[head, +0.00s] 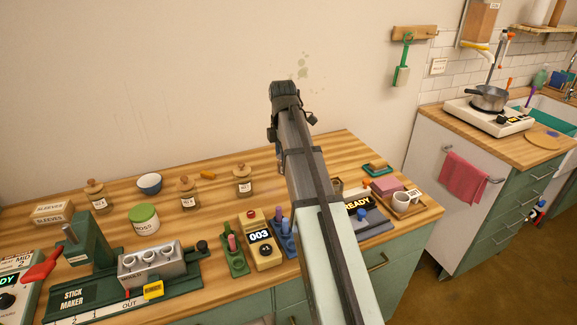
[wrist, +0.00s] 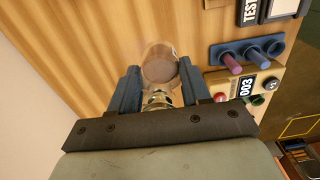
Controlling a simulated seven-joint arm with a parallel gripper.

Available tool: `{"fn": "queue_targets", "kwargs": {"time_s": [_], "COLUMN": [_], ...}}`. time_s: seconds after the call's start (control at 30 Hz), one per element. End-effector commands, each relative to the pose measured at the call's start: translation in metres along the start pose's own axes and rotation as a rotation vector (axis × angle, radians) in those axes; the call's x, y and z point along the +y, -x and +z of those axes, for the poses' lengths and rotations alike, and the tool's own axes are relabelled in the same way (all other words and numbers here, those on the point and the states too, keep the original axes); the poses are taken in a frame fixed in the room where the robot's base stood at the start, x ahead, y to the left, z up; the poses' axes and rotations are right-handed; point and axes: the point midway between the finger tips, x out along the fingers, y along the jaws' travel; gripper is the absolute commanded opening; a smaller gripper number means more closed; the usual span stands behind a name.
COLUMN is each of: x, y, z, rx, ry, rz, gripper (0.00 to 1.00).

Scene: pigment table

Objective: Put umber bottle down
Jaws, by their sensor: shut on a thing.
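A clear glass bottle (wrist: 160,62) with brown powder in it is between the two blue-grey fingers of my gripper (wrist: 158,84) in the wrist view. The fingers are shut on it. Its label does not show, so I cannot read whether it says umber. Bare wooden table top (wrist: 80,50) lies beyond it; I cannot tell whether its base touches the wood. In the head view my arm hides the held bottle and nearly all of the gripper.
Corked jars (head: 98,200), (head: 188,196) and (head: 243,184) stand along the back of the table. A blue bowl (head: 149,183) is among them. A blue holder (wrist: 228,55) with a purple stick and a timer reading 003 (head: 260,236) are near the front.

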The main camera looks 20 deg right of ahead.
Motion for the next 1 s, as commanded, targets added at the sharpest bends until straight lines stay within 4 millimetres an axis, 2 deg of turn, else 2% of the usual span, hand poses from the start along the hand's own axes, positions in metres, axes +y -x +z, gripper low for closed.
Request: {"fn": "queue_targets", "kwargs": {"time_s": [0.17,0.27,0.47,0.6,0.7,0.8,0.9,1.0], "x": [-0.004,-0.006,0.013,0.037,0.059,0.086,0.109,0.112], "y": [0.006,0.004,0.001,0.003,0.003,0.006,0.011,0.011], "z": [0.021,0.046,0.121,0.177,0.211,0.232,0.24,0.241], "rx": [0.0,0.001,0.007,0.011,0.012,0.012,0.008,0.003], "ry": [-0.032,-0.069,-0.164,-0.22,-0.23,-0.192,-0.121,-0.048], "rz": [-0.003,-0.008,-0.028,-0.037,-0.039,-0.034,-0.022,-0.008], "gripper": [0.13,0.13,0.13,0.13,0.13,0.13,0.13,0.13]}}
